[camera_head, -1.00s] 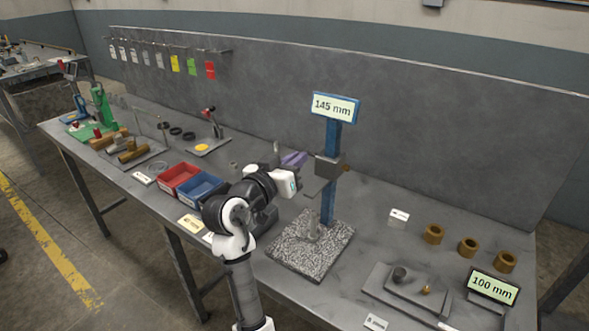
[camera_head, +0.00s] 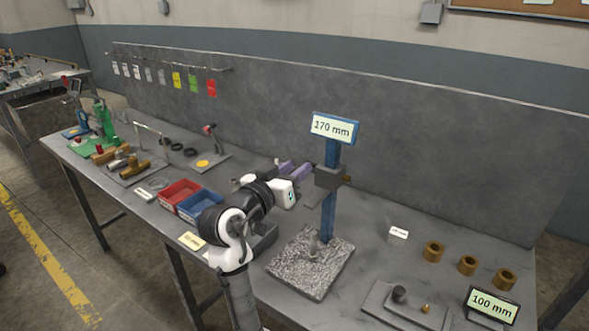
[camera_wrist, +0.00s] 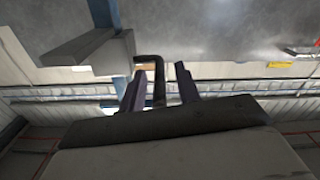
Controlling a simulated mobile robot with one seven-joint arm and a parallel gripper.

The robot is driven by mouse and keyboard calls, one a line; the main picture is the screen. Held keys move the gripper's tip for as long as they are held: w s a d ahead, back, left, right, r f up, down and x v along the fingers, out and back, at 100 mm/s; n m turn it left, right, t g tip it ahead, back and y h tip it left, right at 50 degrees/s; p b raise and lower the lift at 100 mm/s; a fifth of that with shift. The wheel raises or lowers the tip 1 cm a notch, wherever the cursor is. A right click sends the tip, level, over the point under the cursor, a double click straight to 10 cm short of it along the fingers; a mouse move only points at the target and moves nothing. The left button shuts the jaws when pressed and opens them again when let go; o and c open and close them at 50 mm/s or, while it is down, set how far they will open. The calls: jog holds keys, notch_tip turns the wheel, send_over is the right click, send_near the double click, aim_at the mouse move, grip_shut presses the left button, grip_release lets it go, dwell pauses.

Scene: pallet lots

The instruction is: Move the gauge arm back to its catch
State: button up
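The height gauge has a blue column (camera_head: 329,215) with a display (camera_head: 334,127) reading 170 mm. Its grey gauge arm (camera_head: 328,178) sits high on the column, below the display. A small orange-brown piece (camera_head: 347,179) shows at the arm's right; I cannot tell if it is the catch. My gripper (camera_head: 302,170), with purple fingers, is just left of the arm. In the wrist view my gripper (camera_wrist: 161,75) is open. A dark bent handle (camera_wrist: 150,59) reaches down between the fingers, close to the left one and apart from the right one.
A speckled base plate (camera_head: 290,270) carries the column and a small grey piece (camera_head: 314,245). Red (camera_head: 180,195) and blue (camera_head: 199,203) bins stand left of my arm. Several brass rings (camera_head: 467,265) and a 100 mm display (camera_head: 492,306) are at right. A grey panel (camera_head: 430,160) stands behind.

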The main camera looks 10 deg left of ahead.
jog(key=b+v, duration=0.2)
jog(key=v, duration=1.1)
jog(key=shift+b, duration=0.4)
jog(key=shift+s, duration=0.1)
